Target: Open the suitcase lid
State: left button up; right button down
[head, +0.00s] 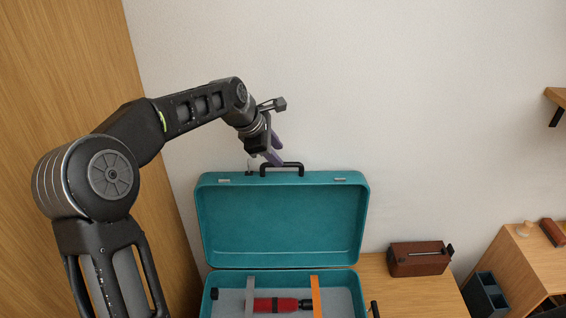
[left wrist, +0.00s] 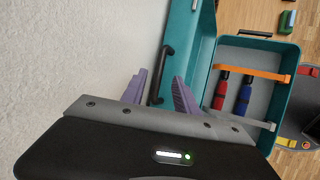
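The teal suitcase stands open on the wooden surface. Its lid (head: 283,222) is raised roughly upright near the white wall, inner side facing me. The black lid handle (head: 291,166) is at the lid's top edge. My left gripper (head: 276,154) is at the left end of the handle, with its purple fingers pointing down toward it. In the left wrist view the fingers (left wrist: 160,94) are apart, and the handle (left wrist: 167,62) shows in the gap between and beyond them. I cannot tell whether they touch it. My right gripper is not in view.
The suitcase base (head: 359,292) holds red and blue-handled tools under an orange strap (head: 316,292) and a grey strap. A brown box (head: 419,259) stands to the right. A dark divided holder (head: 486,295) and wooden shelving (head: 530,262) are farther right. The wall is close behind the lid.

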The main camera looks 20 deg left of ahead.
aim_at(286, 164)
pick_arm(q)
jog(key=b+x, duration=0.1)
jog(key=x, duration=0.4)
jog(key=shift+f, duration=0.2)
grip_shut()
dwell(1.2)
